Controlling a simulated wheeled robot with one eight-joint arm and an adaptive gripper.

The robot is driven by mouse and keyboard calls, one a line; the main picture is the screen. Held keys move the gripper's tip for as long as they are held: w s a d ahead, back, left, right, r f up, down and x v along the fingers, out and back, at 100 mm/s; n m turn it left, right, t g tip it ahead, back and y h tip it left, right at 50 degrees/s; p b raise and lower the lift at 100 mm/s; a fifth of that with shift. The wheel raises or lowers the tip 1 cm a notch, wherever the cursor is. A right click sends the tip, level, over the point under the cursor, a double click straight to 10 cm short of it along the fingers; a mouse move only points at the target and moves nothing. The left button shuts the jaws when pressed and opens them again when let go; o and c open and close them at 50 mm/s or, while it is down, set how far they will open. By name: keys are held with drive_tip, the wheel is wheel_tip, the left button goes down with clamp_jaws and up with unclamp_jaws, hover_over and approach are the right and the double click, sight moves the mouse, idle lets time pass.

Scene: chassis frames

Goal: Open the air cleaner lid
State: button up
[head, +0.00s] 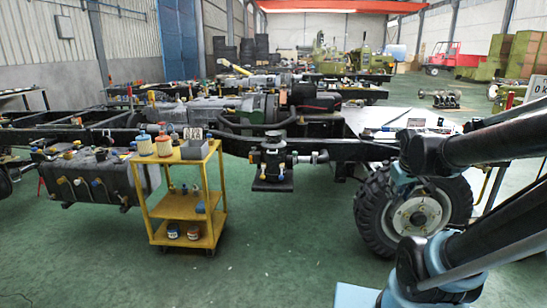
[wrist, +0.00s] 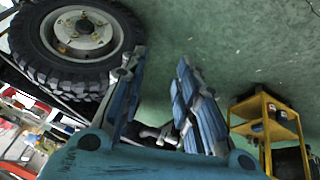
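A black upright unit with a dark round top (head: 272,147), which looks like the air cleaner, is mounted on the side of the chassis frame in the middle of the head view. Its lid cannot be made out clearly as a separate part. My gripper (wrist: 160,58) shows in the wrist view with its two blue fingers apart and nothing held between the tips. It is away from the unit, with green floor beyond it. Dark and grey parts low between the fingers cannot be told clearly. In the head view my gripper is not visible.
A yellow cart (head: 181,206) with cans and bottles stands just left of the unit. A large tyre (head: 414,213) is on the right, also in the wrist view (wrist: 78,45). A grey tank (head: 88,177) hangs at left. Green floor in front is clear.

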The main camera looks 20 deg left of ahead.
drive_tip(key=w+a+r+n+t+y, duration=0.25)
drive_tip(key=w+a+n+t, duration=0.45)
drive_tip(key=w+a, duration=1.4)
drive_tip(key=w+a+f+n+y, duration=0.2)
drive_tip(key=a+n, duration=0.2)
drive_tip(key=a, duration=0.4)
drive_tip(key=w+a+f+n+y, duration=0.1)
drive_tip(key=a+f+n+y, duration=0.25)
drive_tip(key=a, duration=0.55)
drive_tip(key=w+a+f+n+y, duration=0.2)
drive_tip(key=a+n, duration=0.3)
drive_tip(key=a, duration=0.3)
drive_tip(key=x, duration=1.7)
drive_tip(key=shift+w+d, duration=0.25)
drive_tip(key=shift+r, duration=0.1)
drive_tip(key=shift+c, duration=0.3)
clamp_jaws()
